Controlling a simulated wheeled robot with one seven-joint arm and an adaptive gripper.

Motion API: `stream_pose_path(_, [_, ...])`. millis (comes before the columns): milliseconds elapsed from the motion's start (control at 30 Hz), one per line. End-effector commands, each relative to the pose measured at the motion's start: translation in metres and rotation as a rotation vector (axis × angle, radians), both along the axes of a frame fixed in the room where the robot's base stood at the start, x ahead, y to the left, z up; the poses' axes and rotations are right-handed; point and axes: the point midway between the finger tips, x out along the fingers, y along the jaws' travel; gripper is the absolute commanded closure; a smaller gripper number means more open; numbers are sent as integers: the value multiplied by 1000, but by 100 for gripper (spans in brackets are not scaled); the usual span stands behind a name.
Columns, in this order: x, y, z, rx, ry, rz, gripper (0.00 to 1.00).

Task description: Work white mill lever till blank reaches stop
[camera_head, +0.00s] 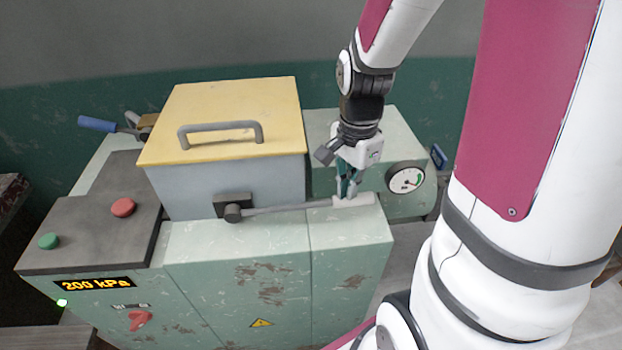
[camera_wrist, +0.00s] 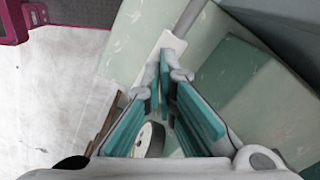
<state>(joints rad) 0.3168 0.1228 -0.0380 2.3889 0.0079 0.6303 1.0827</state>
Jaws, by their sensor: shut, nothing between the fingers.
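The mill lever is a grey rod with a white grip (camera_head: 354,201). It runs right from a dark pivot (camera_head: 233,210) on the front of the grey box and lies nearly level. My gripper (camera_head: 347,194) points down at the grip, with its teal fingers shut and empty, at or just above it. I cannot tell whether they touch it. In the wrist view, the white grip (camera_wrist: 173,43) shows just beyond the fingertips (camera_wrist: 168,72). No blank or stop is visible; the yellow lid (camera_head: 225,125) is closed over the box.
A pressure gauge (camera_head: 405,180) stands right of the gripper. At left, a dark panel carries a red button (camera_head: 123,207) and a green button (camera_head: 48,241), with a 200 kPa display (camera_head: 95,284) below. A blue-handled lever (camera_head: 97,124) sits behind. The lid has a raised grey handle (camera_head: 220,131).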

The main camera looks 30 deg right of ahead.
Motion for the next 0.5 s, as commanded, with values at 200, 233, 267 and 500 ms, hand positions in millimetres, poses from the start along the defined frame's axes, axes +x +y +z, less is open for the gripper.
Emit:
stream_pose_path(200, [0, 1, -14, 2, 2, 0, 100])
stream_pose_path(233, [0, 1, -15, 2, 2, 0, 100])
stream_pose_path(267, [0, 1, -17, 2, 2, 0, 100])
stream_pose_path(500, [0, 1, -30, 2, 2, 0, 100])
